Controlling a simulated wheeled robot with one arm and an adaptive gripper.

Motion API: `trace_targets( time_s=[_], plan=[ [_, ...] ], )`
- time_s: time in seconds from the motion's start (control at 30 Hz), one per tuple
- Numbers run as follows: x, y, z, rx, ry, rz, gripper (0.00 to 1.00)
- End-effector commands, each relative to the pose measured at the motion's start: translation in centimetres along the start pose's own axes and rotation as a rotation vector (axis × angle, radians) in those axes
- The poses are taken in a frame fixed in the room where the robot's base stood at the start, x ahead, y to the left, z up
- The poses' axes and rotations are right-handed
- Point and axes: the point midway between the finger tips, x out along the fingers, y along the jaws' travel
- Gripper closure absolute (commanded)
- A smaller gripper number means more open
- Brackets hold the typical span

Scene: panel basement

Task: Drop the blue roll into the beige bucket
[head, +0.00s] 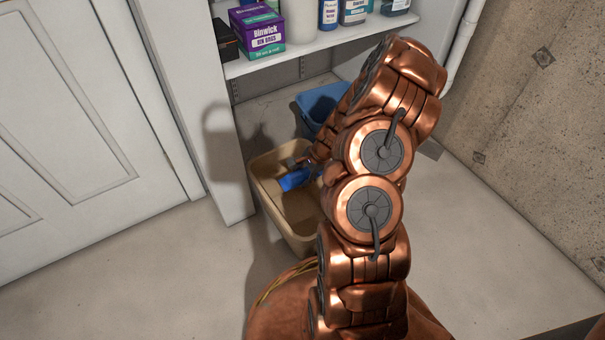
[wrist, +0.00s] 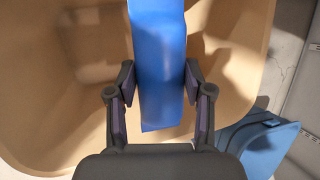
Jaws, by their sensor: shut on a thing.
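The blue roll (head: 295,179) is held by my gripper (head: 312,165) above the opening of the beige bucket (head: 268,166). In the wrist view the blue roll (wrist: 158,65) lies between the two dark fingers of my gripper (wrist: 160,85), which is shut on it. The beige bucket (wrist: 65,110) fills most of that view behind the roll, and its inside looks empty where it shows. The roll's height over the bucket floor is hard to tell. My arm hides the right part of the bucket in the head view.
A blue bin (head: 318,104) stands just behind the beige bucket, and also shows in the wrist view (wrist: 262,145). A white shelf (head: 300,57) above holds a purple box (head: 257,30) and several bottles. A white door (head: 80,110) is at left; floor on the right is clear.

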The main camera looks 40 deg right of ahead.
Motion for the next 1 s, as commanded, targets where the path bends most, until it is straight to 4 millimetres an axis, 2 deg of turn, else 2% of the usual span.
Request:
trace_targets(
  time_s=[0.27,0.3,0.53,0.87,1.0],
  plan=[
    [0.09,0.01,-0.02,0.0,0.0,0.0,0.91],
    [0.09,0.0,-0.03,0.0,0.0,0.0,0.46],
    [0.1,0.01,-0.02,0.0,0.0,0.0,0.22],
    [0.07,0.01,-0.03,-0.001,0.0,0.0,0.19],
    [-0.59,-0.04,-0.06,-0.001,0.0,-0.001,0.19]
  ],
)
